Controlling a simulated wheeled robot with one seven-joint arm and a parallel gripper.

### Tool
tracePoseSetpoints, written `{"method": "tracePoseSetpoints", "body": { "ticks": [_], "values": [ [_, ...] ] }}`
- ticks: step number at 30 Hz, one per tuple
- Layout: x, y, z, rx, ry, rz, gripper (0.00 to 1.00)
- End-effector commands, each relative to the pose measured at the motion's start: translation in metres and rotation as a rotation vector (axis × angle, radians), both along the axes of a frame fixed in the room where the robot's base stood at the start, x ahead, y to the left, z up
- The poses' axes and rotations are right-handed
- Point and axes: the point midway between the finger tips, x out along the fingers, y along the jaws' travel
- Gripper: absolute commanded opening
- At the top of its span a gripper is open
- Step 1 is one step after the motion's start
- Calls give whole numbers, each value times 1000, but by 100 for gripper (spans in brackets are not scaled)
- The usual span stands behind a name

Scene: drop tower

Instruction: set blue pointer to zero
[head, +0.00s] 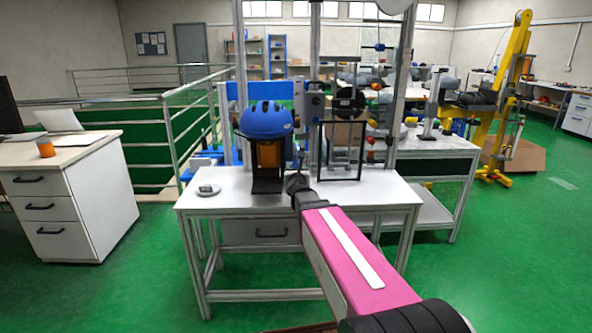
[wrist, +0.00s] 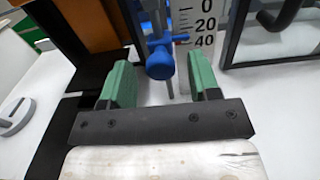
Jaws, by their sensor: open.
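In the wrist view, the blue pointer (wrist: 165,43) sits on an upright rod, with a round blue knob (wrist: 160,66) facing me. Its tip points right at a white scale (wrist: 204,58) marked 0, 20 and 40, roughly level with the 40. My gripper (wrist: 158,77) has two green fingers, wide apart. The knob shows in the gap between them, and I see no finger touching it. In the head view, my gripper (head: 296,184) is over the white table, and I cannot make out the pointer there.
A blue helmet (head: 266,120) stands over the white table (head: 225,208), left of my gripper. A black-framed panel (head: 323,150) stands to the right. A small grey disc (head: 208,189) lies on the table's left. Metal posts (head: 241,70) rise behind.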

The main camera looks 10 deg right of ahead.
Motion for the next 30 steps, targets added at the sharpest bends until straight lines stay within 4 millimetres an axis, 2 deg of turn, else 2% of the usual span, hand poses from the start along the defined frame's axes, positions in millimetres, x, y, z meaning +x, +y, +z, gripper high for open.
{"method": "tracePoseSetpoints", "body": {
  "ticks": [1, 4, 13, 14, 18, 19, 23, 30],
  "values": [
    [10, -1, 0, 0, 0, 0, 56],
    [18, -2, 0, 0, 1, 0, 56],
    [19, -3, 0, 0, 1, 0, 56],
    [19, -3, 0, 0, 1, 0, 50],
    [19, -3, 0, 0, 0, 0, 4],
    [19, -3, 0, 0, 0, 0, 0],
    [19, -3, 2, 0, 0, 0, 0],
    [19, -3, 25, 1, -1, -2, 0]
  ]
}}
